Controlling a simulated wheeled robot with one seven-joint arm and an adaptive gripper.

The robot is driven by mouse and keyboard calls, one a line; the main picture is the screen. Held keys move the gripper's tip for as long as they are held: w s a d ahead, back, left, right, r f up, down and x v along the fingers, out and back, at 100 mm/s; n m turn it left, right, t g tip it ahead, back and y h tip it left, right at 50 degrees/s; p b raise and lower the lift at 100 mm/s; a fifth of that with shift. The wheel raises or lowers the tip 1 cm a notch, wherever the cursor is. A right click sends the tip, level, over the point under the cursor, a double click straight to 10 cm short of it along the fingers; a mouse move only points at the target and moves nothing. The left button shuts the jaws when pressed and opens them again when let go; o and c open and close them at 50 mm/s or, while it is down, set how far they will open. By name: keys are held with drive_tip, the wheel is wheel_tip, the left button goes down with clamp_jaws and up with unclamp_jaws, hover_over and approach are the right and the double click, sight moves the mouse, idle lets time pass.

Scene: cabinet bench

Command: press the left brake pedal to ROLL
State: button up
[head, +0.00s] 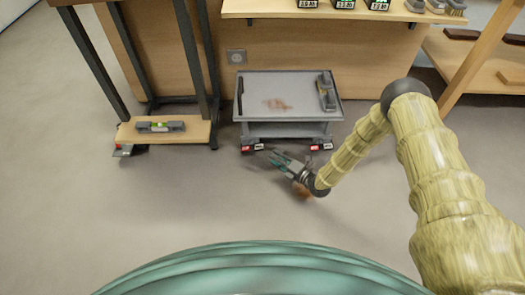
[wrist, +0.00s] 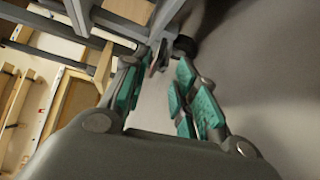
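A grey cart (head: 290,132) stands against the wooden bench front in the head view. Low on its near side, the left pedal pair shows a red tab (head: 246,149) beside a white tab (head: 259,146). A similar right pair has a red tab (head: 315,148) and a white tab (head: 328,146). Lettering on them is too small to read. My gripper (head: 272,156) is low, just right of and in front of the left pair; contact cannot be told. In the wrist view my gripper (wrist: 155,75) has its teal-padded fingers apart, with cart parts (wrist: 90,20) beyond.
A wooden stand with dark legs (head: 190,70) is left of the cart, with a level-like tool (head: 160,126) on its low shelf. On the cart top lie a brown stain (head: 277,104) and a dark tool (head: 326,91). The floor in front (head: 180,205) is clear.

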sight(262, 148)
drive_tip(key=shift+b+x, duration=1.8)
drive_tip(key=shift+x, duration=2.75)
clamp_jaws()
